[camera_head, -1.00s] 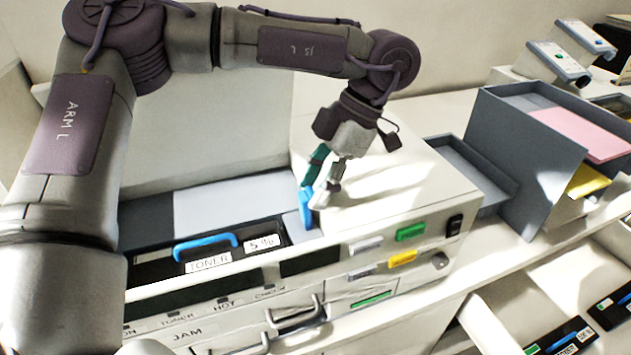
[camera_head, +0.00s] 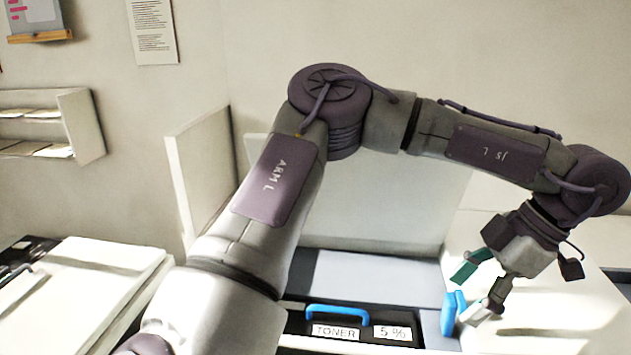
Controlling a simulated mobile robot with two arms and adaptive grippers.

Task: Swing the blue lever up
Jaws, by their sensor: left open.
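The blue lever (camera_head: 453,312) stands upright at the right end of the toner bay, by the edge of the machine's white top. My left gripper (camera_head: 475,295) is open beside and just above the lever, with a teal finger and a grey finger apart. The teal finger is close to the lever's top; I cannot tell whether they touch. The lever's lower end is near the bottom edge of the view. My right gripper is not in view.
A black toner cartridge (camera_head: 375,330) with a blue handle (camera_head: 337,312) lies left of the lever. A raised pale cover (camera_head: 375,195) stands behind the bay. The white machine top (camera_head: 560,325) right of the gripper is clear. A wall shelf (camera_head: 75,125) is at far left.

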